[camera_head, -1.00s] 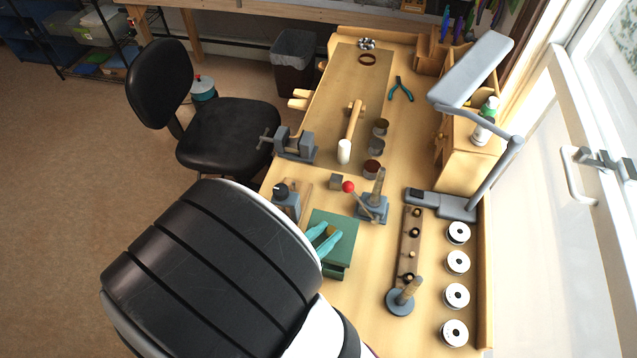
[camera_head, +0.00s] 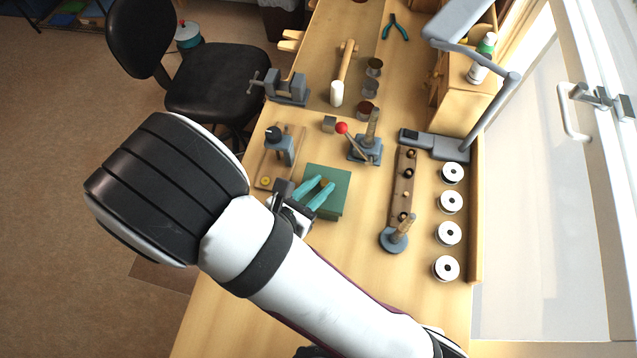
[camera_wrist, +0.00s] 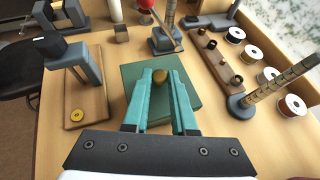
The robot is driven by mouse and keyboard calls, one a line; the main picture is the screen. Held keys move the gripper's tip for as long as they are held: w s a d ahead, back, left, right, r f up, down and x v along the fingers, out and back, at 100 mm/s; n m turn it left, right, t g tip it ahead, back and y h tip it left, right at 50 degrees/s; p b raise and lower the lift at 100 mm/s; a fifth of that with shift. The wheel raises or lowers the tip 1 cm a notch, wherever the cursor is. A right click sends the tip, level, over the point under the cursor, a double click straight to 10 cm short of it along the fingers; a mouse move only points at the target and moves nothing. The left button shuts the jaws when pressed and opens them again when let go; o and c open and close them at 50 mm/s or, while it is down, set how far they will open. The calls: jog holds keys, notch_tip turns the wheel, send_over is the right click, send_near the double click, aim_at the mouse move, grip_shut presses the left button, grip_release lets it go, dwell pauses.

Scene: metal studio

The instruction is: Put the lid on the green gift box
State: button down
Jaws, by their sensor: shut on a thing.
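A flat, square, dark green lid (camera_head: 340,179) with a small gold knob (camera_wrist: 160,77) is in the middle of the bench. It also shows in the wrist view (camera_wrist: 137,70). My gripper (camera_head: 325,184) has teal fingers, shut on the knob from the near side; they lie across the lid's top in both views. A green side face (camera_head: 328,211) shows below the lid's near edge. The box is mostly hidden under the lid, and I cannot tell whether the lid touches it or is held just above.
A small press on a wooden base (camera_head: 283,147) stands close left, and a red-knobbed lever tool (camera_head: 365,148) behind. To the right are a dark wooden strip (camera_head: 404,180), a round-based post (camera_head: 395,238) and several white spools (camera_head: 449,234). The bench front is clear.

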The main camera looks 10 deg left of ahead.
jog(key=shift+f, duration=1.1)
dwell(0.7)
jog(key=c, duration=0.6)
grip_release()
jog(key=shift+c, duration=0.2)
jog(key=shift+s+a+r, duration=0.1)
jog(key=v, duration=1.5)
jog(key=shift+s, duration=0.25)
jog(key=shift+r, duration=0.1)
